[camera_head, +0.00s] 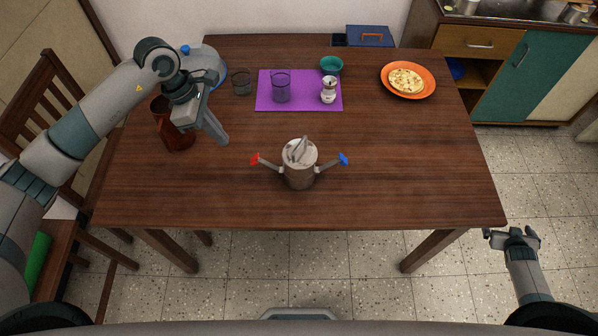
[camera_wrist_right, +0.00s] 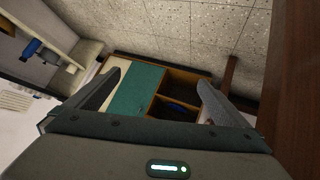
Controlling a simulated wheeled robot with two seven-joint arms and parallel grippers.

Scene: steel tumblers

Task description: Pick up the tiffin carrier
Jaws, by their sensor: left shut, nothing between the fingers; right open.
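The tiffin carrier (camera_head: 299,176) is a steel cylinder with a lid and a top handle. It stands upright on the table near the front middle, with a side arm on each side, one red-tipped and one blue-tipped. My left gripper (camera_head: 222,139) is shut and empty, above the table to the left of and behind the carrier, apart from it. My right gripper (camera_head: 512,234) is low beyond the table's front right corner, open and empty. In the right wrist view its two fingers (camera_wrist_right: 162,80) are spread, and the carrier does not show there.
A brown jug (camera_head: 178,137) stands beneath my left arm. A purple mat (camera_head: 302,96) holds a glass (camera_head: 281,88) and a shaker (camera_head: 328,90). Another glass (camera_head: 241,83), a teal bowl (camera_head: 331,64) and an orange plate (camera_head: 422,93) are behind. The table (camera_head: 420,170) is clear right of the carrier.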

